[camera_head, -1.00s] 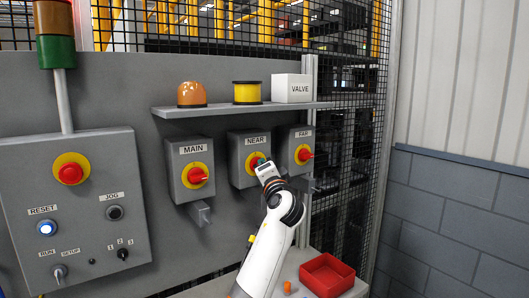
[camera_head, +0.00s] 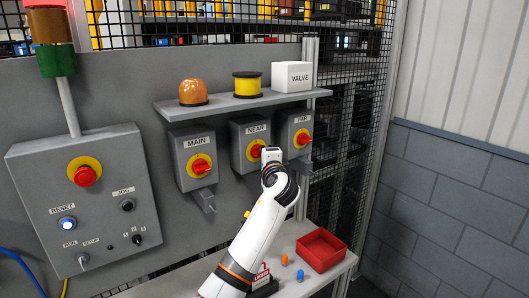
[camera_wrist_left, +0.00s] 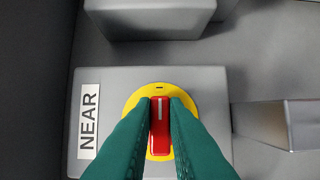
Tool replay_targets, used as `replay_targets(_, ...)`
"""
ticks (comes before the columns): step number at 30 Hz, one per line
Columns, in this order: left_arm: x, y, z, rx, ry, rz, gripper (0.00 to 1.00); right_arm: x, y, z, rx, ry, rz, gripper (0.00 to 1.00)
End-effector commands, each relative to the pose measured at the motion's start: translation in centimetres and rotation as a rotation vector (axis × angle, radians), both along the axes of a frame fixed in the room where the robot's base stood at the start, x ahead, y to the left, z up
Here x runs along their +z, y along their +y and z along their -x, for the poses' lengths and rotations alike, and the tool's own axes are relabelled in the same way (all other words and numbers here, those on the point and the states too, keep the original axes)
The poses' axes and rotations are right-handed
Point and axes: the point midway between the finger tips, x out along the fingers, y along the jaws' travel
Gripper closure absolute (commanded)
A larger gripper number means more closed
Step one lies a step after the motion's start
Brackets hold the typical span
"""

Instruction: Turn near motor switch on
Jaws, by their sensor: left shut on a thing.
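The NEAR motor switch (camera_head: 249,149) is a grey box on the panel, with a red handle on a yellow disc. My left gripper (camera_head: 266,156) is at this switch and partly covers it in the head view. In the left wrist view its green fingers (camera_wrist_left: 160,106) are shut on the red handle (camera_wrist_left: 160,130), one on each side. The handle's white line lies parallel to the line of text on the NEAR label (camera_wrist_left: 88,121). My right gripper is not in view.
The MAIN switch (camera_head: 194,158) is left of NEAR, and the FAR switch (camera_head: 295,134) is close on its right. A shelf (camera_head: 225,106) with a VALVE box (camera_head: 292,76) hangs above. A red tray (camera_head: 321,250) stands on the bench below. A button panel (camera_head: 84,200) is at left.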

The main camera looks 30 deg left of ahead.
Motion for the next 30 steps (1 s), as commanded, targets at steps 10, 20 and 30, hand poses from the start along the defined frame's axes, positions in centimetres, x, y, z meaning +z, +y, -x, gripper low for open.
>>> replay_targets(10,-0.1,0.0,0.0,0.0,0.004,-0.003,0.86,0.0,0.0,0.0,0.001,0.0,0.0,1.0)
replay_targets(20,-0.1,0.0,0.0,0.0,0.003,-0.001,0.65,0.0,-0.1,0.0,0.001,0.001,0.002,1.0)
replay_targets(30,-0.4,-2.4,2.3,-0.002,-0.001,0.001,0.65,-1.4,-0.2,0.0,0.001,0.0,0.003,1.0)
